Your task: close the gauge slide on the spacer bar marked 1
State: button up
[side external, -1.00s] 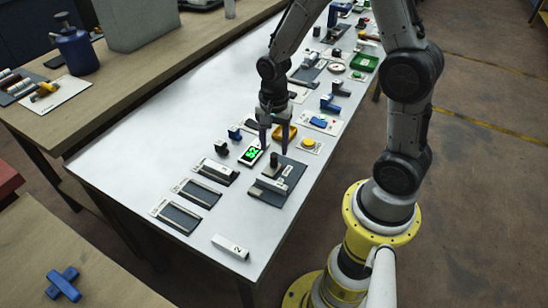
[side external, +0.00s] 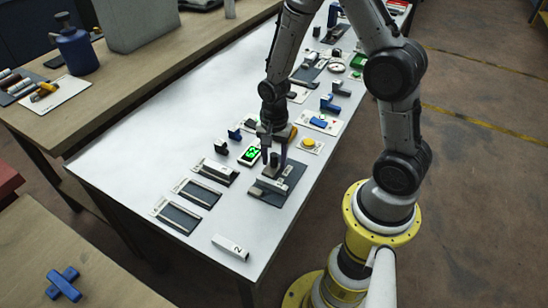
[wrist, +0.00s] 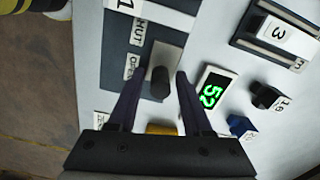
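The gauge slide (wrist: 165,58) is a grey block with a dark upright round knob (wrist: 159,82), on a dark base plate (side external: 291,184) near the table's front edge. OPEN and SHUT labels lie beside the slide in the wrist view. The spacer bar marked 1 (wrist: 124,5) is a white bar beyond the slide, cut off by the top edge of the wrist view. My gripper (wrist: 158,76) is open. Its two dark fingers stand on either side of the knob, with visible gaps; nothing is held. In the side view the gripper (side external: 274,160) is low over the plate.
A green-lit display (wrist: 212,92) stands right beside the plate. A holder with a bar marked 3 (wrist: 279,36) and a dark block (wrist: 265,96) are farther right. A white bar marked 2 (side external: 230,246) lies near the table corner, with bare table around it.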

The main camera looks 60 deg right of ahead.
aim_at(266, 168)
jog(key=shift+a, duration=2.15)
jog(key=o, duration=0.6)
jog(key=shift+w, duration=0.1)
notch_tip(266, 168, up, 14)
